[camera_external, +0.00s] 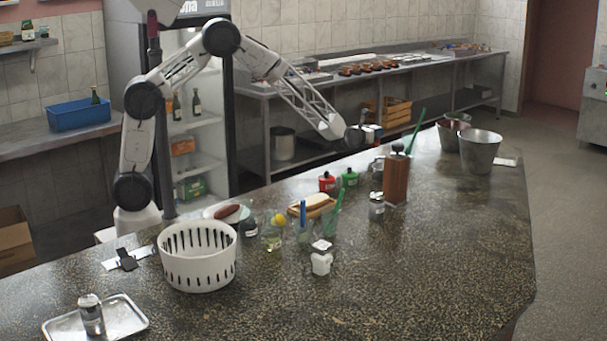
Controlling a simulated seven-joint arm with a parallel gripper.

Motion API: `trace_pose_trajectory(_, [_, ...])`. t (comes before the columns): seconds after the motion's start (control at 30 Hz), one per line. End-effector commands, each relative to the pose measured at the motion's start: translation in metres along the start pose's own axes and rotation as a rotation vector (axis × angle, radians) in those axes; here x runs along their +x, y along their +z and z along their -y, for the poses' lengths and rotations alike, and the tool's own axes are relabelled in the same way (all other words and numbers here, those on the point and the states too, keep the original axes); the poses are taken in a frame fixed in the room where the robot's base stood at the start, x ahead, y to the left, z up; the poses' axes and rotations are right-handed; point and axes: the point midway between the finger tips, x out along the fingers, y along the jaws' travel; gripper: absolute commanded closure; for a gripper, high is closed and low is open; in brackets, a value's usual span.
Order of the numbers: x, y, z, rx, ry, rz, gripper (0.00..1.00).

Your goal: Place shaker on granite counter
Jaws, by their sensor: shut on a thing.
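My gripper (368,138) is at the end of the raised arm, above the far side of the granite counter (430,265). It is small and partly hidden by the wrist in this view. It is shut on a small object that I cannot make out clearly. A small metal-topped shaker (377,208) stands upright on the counter, in front of the brown wooden mill (396,178). A silvery shaker-like cylinder (91,315) stands on the metal tray (130,318) at the front left. I cannot tell whether the held object is a shaker.
A white slotted basket (197,258), a white jar (321,260), and red (327,182) and green (349,178) bottles stand on the counter. Metal buckets (481,152) stand at the far right. The counter's front right is clear.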

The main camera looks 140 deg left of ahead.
Motion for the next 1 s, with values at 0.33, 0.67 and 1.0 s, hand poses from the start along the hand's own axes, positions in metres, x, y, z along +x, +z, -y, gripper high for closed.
trace_pose_trajectory(0.33, [0.002,0.0,0.001,0.0,0.0,0.0,0.82])
trace_pose_trajectory(0.67, [0.008,-0.027,0.004,0.001,0.0,-0.001,0.82])
trace_pose_trajectory(1.0, [0.008,-0.035,0.004,0.0,0.0,0.001,0.82])
